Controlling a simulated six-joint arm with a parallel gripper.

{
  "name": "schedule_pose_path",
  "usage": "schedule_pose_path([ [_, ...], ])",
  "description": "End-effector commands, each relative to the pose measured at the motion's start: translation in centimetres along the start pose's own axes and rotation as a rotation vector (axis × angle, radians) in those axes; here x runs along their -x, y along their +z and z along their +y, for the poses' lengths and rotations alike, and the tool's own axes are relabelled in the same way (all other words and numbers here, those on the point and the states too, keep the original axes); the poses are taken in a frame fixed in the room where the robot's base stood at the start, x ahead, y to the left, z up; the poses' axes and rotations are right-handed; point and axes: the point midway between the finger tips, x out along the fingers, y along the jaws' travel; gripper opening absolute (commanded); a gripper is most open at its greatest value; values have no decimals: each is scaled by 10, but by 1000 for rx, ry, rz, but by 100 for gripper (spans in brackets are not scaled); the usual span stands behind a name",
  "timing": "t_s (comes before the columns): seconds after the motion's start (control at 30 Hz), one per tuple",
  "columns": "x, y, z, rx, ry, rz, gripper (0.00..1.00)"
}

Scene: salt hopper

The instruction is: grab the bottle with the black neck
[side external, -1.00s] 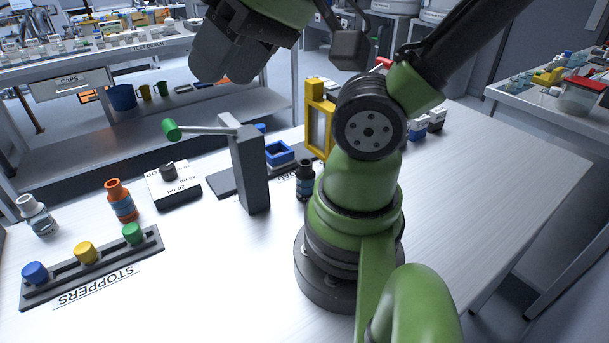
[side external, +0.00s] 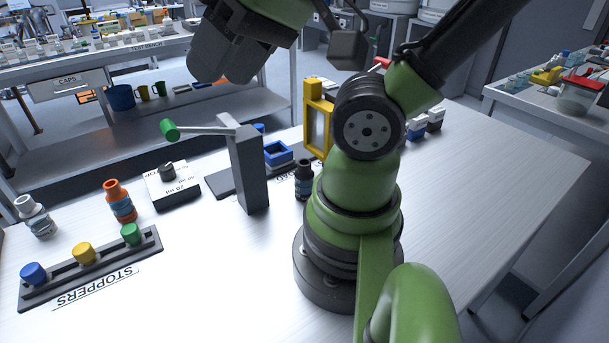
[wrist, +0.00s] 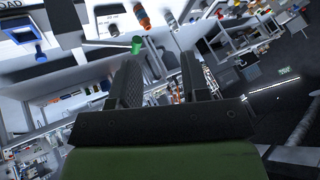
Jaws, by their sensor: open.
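The bottle with the black neck (side external: 304,180) stands upright on the white table, just left of my arm's base and right of the grey lever post, in the side view. My gripper (side external: 212,62) is high above the table at the top of the side view, well up and to the left of that bottle. In the wrist view my gripper (wrist: 160,75) shows two dark fingers spread apart with nothing between them. I cannot make out the black-necked bottle in the wrist view.
An orange-necked bottle (side external: 120,201) and a grey-necked bottle (side external: 36,216) stand at the left. The stopper rack (side external: 148,240) is in front. A post with a green-ended lever (side external: 251,170) stands close to the black-necked bottle. A yellow frame (side external: 318,118) is behind. The table's right side is clear.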

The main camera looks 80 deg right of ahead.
Motion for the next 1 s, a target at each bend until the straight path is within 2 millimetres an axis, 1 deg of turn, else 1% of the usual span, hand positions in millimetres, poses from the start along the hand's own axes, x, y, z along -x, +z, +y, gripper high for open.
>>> schedule_pose_path([
  [0.03, 0, 0, 0, 0, 0, 0, 43],
  [0.07, 0, 0, 0, 0, 0, 0, 47],
  [0.1, 0, 0, 0, 0, 0, 0, 56],
  [0.17, 0, 0, 0, 0, 0, 0, 70],
  [0.43, 0, 0, 0, 0, 0, 0, 71],
  [0.53, 5, -3, -2, 0, -2, 2, 71],
  [0.63, 16, -11, -8, 1, -3, 5, 71],
  [0.8, 43, -28, -19, -1, 2, 5, 71],
  [0.87, 40, -35, -7, -20, 68, -16, 71],
  [1.0, 41, -50, 16, -51, 184, -61, 71],
])
